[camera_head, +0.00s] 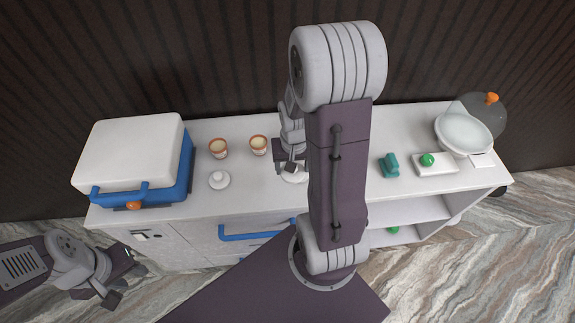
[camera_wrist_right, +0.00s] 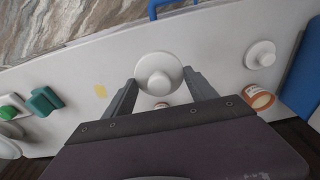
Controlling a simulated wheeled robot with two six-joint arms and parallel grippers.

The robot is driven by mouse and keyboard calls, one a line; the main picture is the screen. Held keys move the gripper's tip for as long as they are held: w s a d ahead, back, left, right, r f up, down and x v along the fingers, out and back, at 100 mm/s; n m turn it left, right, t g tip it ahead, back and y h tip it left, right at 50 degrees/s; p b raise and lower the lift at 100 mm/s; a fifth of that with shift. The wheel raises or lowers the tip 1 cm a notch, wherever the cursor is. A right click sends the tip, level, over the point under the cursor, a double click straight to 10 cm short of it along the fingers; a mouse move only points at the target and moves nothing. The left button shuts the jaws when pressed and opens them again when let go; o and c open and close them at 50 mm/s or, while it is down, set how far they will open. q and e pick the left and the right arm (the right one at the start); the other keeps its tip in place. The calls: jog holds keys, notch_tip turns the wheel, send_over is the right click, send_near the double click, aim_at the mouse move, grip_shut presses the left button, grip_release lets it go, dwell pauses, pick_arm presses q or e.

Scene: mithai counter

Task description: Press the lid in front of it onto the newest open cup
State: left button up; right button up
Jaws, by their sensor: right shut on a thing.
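My right gripper (camera_head: 292,170) is over the counter, partly hidden by my own arm in the head view. It is shut on a white round lid (camera_head: 294,178) with a knob. In the right wrist view the lid (camera_wrist_right: 158,66) sits between the two fingers (camera_wrist_right: 160,88). Two open terracotta cups with pale tops, a left one (camera_head: 218,148) and a right one (camera_head: 258,145), stand toward the back. A second white lid (camera_head: 219,180) lies in front of the left cup. In the wrist view one cup (camera_wrist_right: 160,105) is mostly hidden by my gripper. My left gripper (camera_head: 122,282) is open and empty, off the counter's front.
A blue box with a white lid (camera_head: 135,150) stands on the left of the counter (camera_head: 240,192). Right of my arm are a teal object (camera_head: 389,165), a green knobbed thing (camera_head: 428,160) on a white block, and a white bowl (camera_head: 462,135) by a clear dome (camera_head: 480,112).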

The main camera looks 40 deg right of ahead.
jog(key=w+d+r+p, duration=0.1)
jog(key=w+d+r, duration=0.2)
jog(key=w, duration=0.4)
jog(key=p, duration=1.1)
send_over(258, 140)
jog(key=f, duration=0.1)
jog(key=shift+s+a+f+n, duration=0.15)
jog(key=shift+s+n, duration=0.1)
jog(key=shift+n, duration=0.15)
jog(key=shift+f+b, duration=2.35)
jog(key=shift+f, duration=0.85)
jog(key=shift+f+b, duration=0.15)
jog(key=shift+b, duration=0.15)
